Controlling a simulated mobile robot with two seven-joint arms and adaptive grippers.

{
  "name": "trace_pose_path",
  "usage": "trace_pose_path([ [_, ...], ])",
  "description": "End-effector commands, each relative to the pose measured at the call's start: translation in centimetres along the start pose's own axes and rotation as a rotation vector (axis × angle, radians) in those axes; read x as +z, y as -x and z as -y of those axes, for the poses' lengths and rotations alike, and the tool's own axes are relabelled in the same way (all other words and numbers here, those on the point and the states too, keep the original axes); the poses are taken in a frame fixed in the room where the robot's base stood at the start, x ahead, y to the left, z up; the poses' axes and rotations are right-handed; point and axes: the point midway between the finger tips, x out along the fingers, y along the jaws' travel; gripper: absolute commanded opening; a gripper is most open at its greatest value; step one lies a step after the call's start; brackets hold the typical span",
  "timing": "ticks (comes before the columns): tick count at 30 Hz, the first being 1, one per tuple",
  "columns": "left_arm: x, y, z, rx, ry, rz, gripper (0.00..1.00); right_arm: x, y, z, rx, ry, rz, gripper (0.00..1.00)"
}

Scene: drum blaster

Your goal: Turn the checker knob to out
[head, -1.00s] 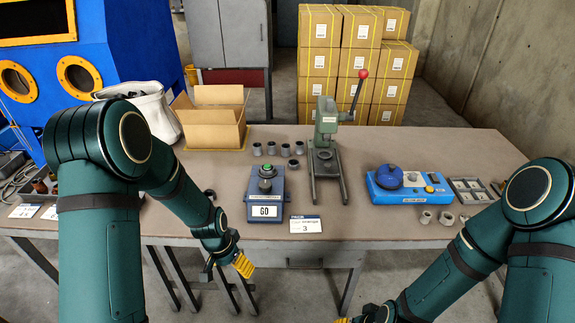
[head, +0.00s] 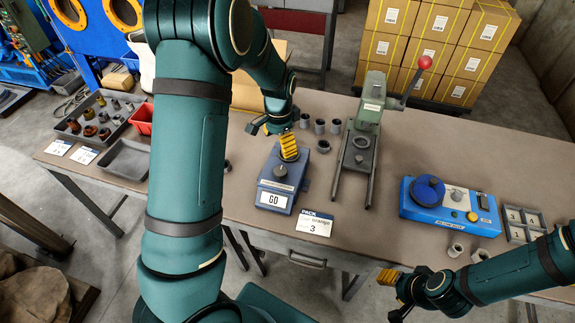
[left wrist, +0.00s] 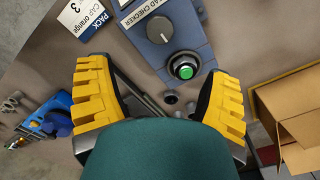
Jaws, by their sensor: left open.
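The checker is a blue box (head: 272,199) with a GO sign on its front, standing on the table. Its dark round knob (head: 280,170) is on top; the knob (left wrist: 160,28) has a pale pointer line in the left wrist view. A green button (left wrist: 184,68) sits beside it there. My left gripper (head: 289,147) is over the back part of the checker and hides the button in the head view. In the left wrist view its yellow fingers (left wrist: 158,100) are spread and empty, with the knob beyond them. My right gripper (head: 388,277) is low at the table's front, away from the checker.
A green press (head: 369,115) with a red-tipped lever stands right of the checker. Several grey rings and cylinders lie behind it. A card (head: 314,223) stands at its front right. A blue device (head: 450,207) and a divided tray (head: 522,232) are farther right.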

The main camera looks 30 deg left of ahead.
Motion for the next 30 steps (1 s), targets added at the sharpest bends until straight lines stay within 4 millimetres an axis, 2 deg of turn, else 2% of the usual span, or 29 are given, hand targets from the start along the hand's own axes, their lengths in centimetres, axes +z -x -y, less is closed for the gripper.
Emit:
trace_pose_path([
  [12, 0.1, -8.1, -0.1, 0.001, 0.001, 0.003, 0.79, 0.4, -1.0, -0.4, 0.000, 0.003, 0.008, 0.47],
  [18, 0.0, -11.2, -0.1, 0.000, 0.001, 0.001, 0.79, 0.6, -1.3, -0.5, -0.001, 0.004, 0.012, 0.47],
  [24, 0.0, -12.7, 0.0, -0.001, 0.000, 0.000, 0.79, 0.7, -1.4, -0.5, -0.001, 0.004, 0.014, 0.47],
  [30, 0.0, -12.9, 0.0, -0.001, 0.000, -0.001, 0.79, 0.7, -1.4, -0.5, -0.001, 0.004, 0.014, 0.47],
])
